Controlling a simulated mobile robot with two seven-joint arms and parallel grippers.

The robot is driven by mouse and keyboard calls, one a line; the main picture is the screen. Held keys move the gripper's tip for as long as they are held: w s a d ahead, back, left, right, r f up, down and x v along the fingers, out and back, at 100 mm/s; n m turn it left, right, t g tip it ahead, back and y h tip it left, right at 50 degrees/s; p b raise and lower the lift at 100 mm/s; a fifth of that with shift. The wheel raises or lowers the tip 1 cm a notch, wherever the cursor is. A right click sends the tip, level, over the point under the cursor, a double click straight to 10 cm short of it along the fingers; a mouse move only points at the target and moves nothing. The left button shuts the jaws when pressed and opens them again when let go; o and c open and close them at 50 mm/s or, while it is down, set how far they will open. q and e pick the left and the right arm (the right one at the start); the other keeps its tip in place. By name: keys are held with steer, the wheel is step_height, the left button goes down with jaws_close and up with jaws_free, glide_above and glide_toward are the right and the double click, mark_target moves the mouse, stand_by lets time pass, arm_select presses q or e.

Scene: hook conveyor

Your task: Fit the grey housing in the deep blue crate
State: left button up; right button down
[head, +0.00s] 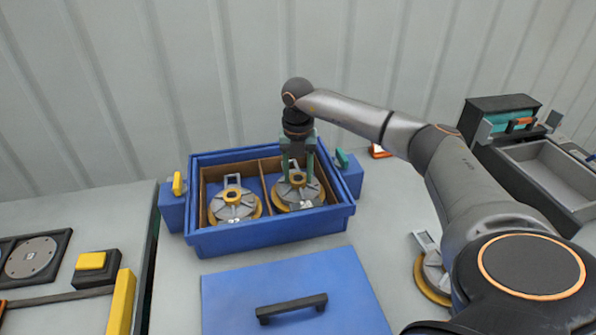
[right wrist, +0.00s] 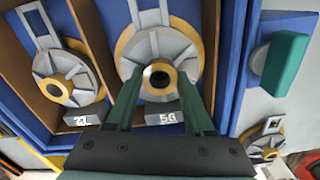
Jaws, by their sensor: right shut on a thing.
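The deep blue crate (head: 268,232) stands open on the table, split by a wooden divider. A grey housing with a yellow ring (head: 298,196) is in its right compartment. My right gripper (head: 298,172) points down from above and is shut on this housing's middle hub. A second grey housing (head: 234,204) sits in the left compartment, with a tag reading 21 in the right wrist view. My left gripper is out of view.
A blue lid (head: 290,285) with a dark handle lies in front of the crate. Another grey housing (head: 432,270) lies on the table at right, partly behind my arm. A yellow bar (head: 121,300) and a yellow-topped block (head: 93,265) are at left. A grey bin (head: 545,170) stands far right.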

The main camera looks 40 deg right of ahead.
mark_target(298, 178)
steer(key=shift+f+b, duration=0.4)
steer(key=shift+f, duration=0.4)
steer(key=shift+c, duration=1)
jaws_free()
step_height(298, 178, up, 13)
steer(key=shift+f+b, duration=0.2)
steer(key=shift+b, duration=0.1)
